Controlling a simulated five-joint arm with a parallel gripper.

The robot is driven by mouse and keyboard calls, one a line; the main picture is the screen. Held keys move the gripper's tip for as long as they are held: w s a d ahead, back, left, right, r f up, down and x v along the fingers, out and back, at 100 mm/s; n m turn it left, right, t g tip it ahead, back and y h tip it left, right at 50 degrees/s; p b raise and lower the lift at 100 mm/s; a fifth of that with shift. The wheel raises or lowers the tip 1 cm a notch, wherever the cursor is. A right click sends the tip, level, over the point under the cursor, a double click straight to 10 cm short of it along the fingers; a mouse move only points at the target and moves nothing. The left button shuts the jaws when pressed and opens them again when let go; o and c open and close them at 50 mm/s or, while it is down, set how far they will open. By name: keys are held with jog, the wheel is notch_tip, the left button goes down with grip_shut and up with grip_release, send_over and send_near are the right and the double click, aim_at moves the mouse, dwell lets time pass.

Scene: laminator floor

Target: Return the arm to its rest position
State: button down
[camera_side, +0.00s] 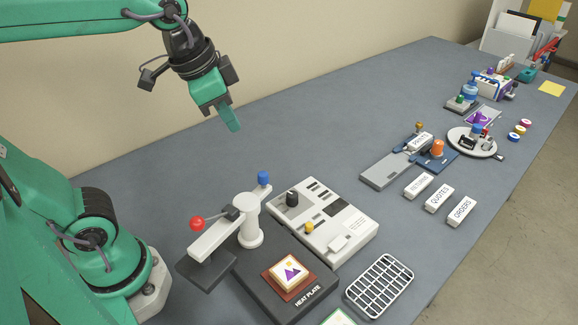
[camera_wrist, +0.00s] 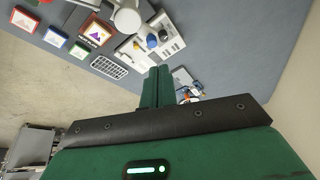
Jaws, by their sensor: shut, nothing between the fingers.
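My gripper (camera_side: 231,118) is in the upper left of the side view, raised well above the table and pointing down and to the right. Its green fingers are together, with nothing between them. In the wrist view the shut fingers (camera_wrist: 156,88) point up the picture toward the work area, apart from everything on the table. My green arm reaches in from the left at the top of the side view.
Below stand a heat plate (camera_side: 264,287) with a lever post (camera_side: 248,222), a white control box (camera_side: 350,243) and a wire rack (camera_side: 356,293). Label blocks (camera_side: 438,198) and a round tray (camera_side: 458,146) lie farther right. The table's back middle (camera_side: 330,120) is clear.

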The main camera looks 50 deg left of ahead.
jog(key=s+a+f+n+t, duration=0.1)
jog(key=s+a+f+n, duration=0.2)
jog(key=s+f+n, duration=0.1)
jog(key=shift+s+a+f+n+y, duration=0.2)
jog(key=shift+a+n+y, duration=0.1)
jog(key=shift+a, duration=0.1)
dwell(0.9)
